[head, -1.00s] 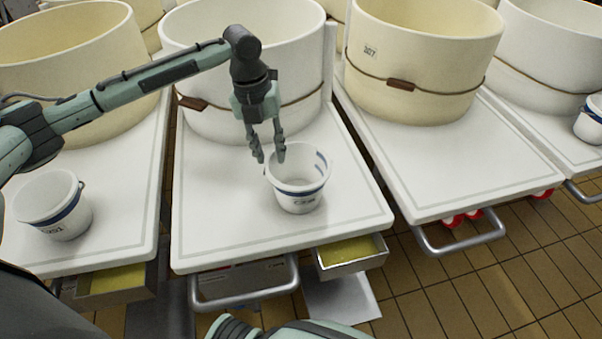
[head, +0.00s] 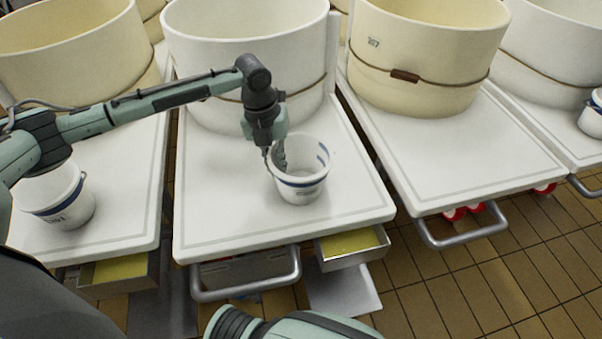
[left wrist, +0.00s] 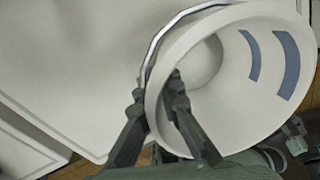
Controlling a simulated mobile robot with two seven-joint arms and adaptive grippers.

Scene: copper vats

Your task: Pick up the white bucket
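The white bucket (head: 302,189), with blue bands and a label, stands upright on the white top of the middle cart (head: 225,215). In the left wrist view the bucket (left wrist: 235,105) fills the right side, with its metal handle along the rim. My left gripper (head: 273,160) straddles the left part of the rim, with one finger inside and one outside. The rim lies between the fingertips (left wrist: 157,90); whether they clamp it is unclear. The bucket still appears to rest on the cart. My right gripper is not in view.
A large white vat (head: 245,60) stands behind the bucket. Another white bucket (head: 58,205) stands on the left cart, and one is at the far right (head: 592,120). A tray with yellow contents (head: 350,243) and a metal handle (head: 245,290) project below the cart top.

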